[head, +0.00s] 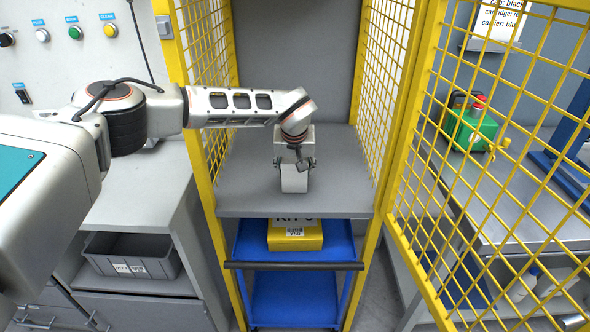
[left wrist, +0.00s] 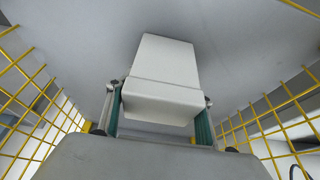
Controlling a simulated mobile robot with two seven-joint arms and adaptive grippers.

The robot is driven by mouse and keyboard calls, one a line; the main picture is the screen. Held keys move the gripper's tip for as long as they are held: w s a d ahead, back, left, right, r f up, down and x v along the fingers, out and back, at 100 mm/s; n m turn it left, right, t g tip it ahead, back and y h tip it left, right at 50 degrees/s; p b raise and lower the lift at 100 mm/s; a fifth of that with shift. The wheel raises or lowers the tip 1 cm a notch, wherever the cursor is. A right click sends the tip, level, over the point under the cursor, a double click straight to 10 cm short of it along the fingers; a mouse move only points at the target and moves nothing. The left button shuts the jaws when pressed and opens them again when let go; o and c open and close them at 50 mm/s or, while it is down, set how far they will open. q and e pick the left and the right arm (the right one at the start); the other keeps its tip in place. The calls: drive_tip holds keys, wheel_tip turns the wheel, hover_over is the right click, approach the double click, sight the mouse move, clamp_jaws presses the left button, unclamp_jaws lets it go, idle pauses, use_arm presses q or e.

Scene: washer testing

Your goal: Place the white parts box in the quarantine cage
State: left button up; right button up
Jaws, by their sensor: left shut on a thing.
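The quarantine cage (head: 200,190) has a yellow frame and yellow mesh sides, with a grey shelf (head: 245,195) inside. Its mesh door (head: 480,170) stands open to the right. My left arm reaches in from the left across the cage front post. My left gripper (head: 295,164) points down over the middle of the shelf, shut on the white parts box (head: 294,182). In the left wrist view the box (left wrist: 165,65) sits between the two green-padded fingers (left wrist: 160,118), with grey shelf behind it. Whether its underside touches the shelf is unclear. My right gripper is not in view.
Below the shelf, a blue cart (head: 290,300) carries a yellow box (head: 296,236). A grey bin (head: 130,258) sits under the left bench. Shelf room is free around the gripper.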

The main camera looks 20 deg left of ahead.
use_arm(q)
drive_tip(key=shift+r, duration=0.15)
drive_tip(key=o, duration=1.2)
drive_tip(key=shift+f, duration=0.2)
drive_tip(key=shift+o, duration=0.2)
